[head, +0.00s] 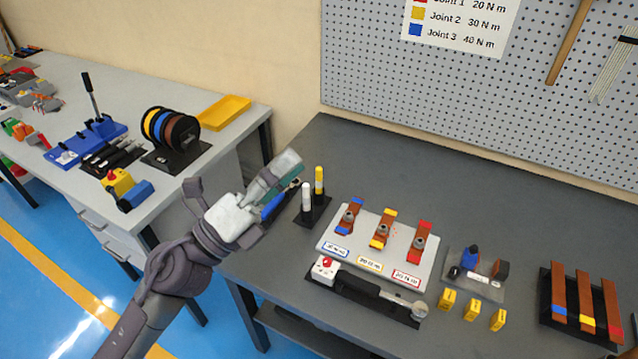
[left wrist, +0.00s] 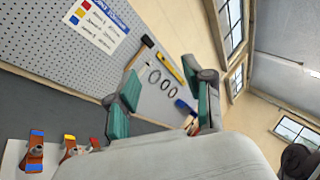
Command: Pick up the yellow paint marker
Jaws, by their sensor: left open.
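The yellow paint marker (head: 319,181) stands upright in a small black holder (head: 316,214) near the left end of the dark workbench. A white marker (head: 306,198) stands beside it in the same holder. My left gripper (head: 284,176) is open and empty, just left of the markers and apart from them. In the left wrist view its teal-padded fingers (left wrist: 163,104) are spread with nothing between them. The yellow paint marker does not show in the left wrist view. My right gripper is not in view.
A white board (head: 376,245) with three bolted busbar pieces lies right of the holder, with a torque wrench (head: 372,293) in front. A blue-handled tool (head: 272,207) lies partly behind my left gripper. A pegboard (head: 430,90) rises behind. The bench behind the markers is clear.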

